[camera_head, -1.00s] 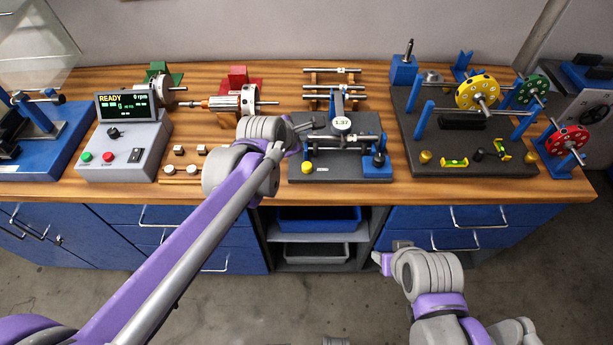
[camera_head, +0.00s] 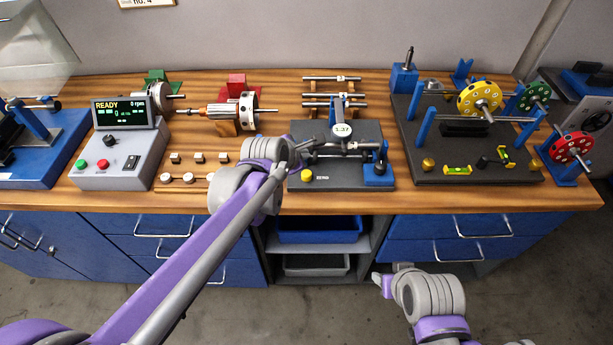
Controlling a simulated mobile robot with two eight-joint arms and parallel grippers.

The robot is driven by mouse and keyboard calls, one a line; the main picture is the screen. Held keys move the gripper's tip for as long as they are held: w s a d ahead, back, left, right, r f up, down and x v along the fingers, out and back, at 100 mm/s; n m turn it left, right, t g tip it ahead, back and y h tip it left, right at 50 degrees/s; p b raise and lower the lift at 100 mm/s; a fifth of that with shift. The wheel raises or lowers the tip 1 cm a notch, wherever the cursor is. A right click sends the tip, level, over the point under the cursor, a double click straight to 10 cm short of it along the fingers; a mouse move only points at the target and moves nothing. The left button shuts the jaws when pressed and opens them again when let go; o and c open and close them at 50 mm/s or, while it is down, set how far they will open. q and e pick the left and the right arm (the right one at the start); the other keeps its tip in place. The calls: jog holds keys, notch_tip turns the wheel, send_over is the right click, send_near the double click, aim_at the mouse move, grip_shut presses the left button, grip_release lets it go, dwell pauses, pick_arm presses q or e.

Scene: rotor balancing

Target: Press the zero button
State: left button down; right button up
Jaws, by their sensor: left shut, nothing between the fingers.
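The yellow button (camera_head: 307,175) sits at the front left corner of the dark gauge plate (camera_head: 335,179), with a small label beside it that seems to read ZERO. My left gripper (camera_head: 311,144) is shut and empty. It is above and behind the button in the picture, over the plate's left edge, and apart from the button. A round dial (camera_head: 342,131) reading about 1.37 stands over a bar on the plate. My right gripper (camera_head: 381,283) is low in front of the bench, far from the button; its finger opening is too unclear to judge.
A control box (camera_head: 122,150) showing READY and 0 rpm stands at left. Small weights (camera_head: 190,178) lie on a wooden block left of the plate. A rotor stand with coloured discs (camera_head: 480,99) is at right. A blue block (camera_head: 376,174) occupies the plate's right front.

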aim_at(304, 176)
pick_arm(q)
jog(key=shift+f+b, duration=1.2)
jog(key=shift+f, duration=1.1)
pick_arm(e)
jog(key=shift+s+f, duration=0.2)
jog(key=shift+f, duration=0.7)
jog(key=shift+s+f, duration=0.2)
jog(key=shift+f, duration=0.65)
pick_arm(q)
jog(key=shift+f, duration=0.4)
pick_arm(e)
jog(key=shift+f, duration=0.25)
pick_arm(q)
jog(key=shift+f+b, duration=0.45)
jog(key=shift+b, duration=0.05)
pick_arm(e)
jog(key=shift+s+f, duration=0.1)
jog(key=shift+f, duration=0.2)
pick_arm(q)
jog(key=shift+r, duration=0.15)
pick_arm(e)
jog(key=shift+r, duration=0.1)
pick_arm(q)
jog(key=shift+r+p, duration=0.65)
jog(key=shift+r, duration=0.1)
pick_arm(e)
jog(key=shift+r, duration=0.6)
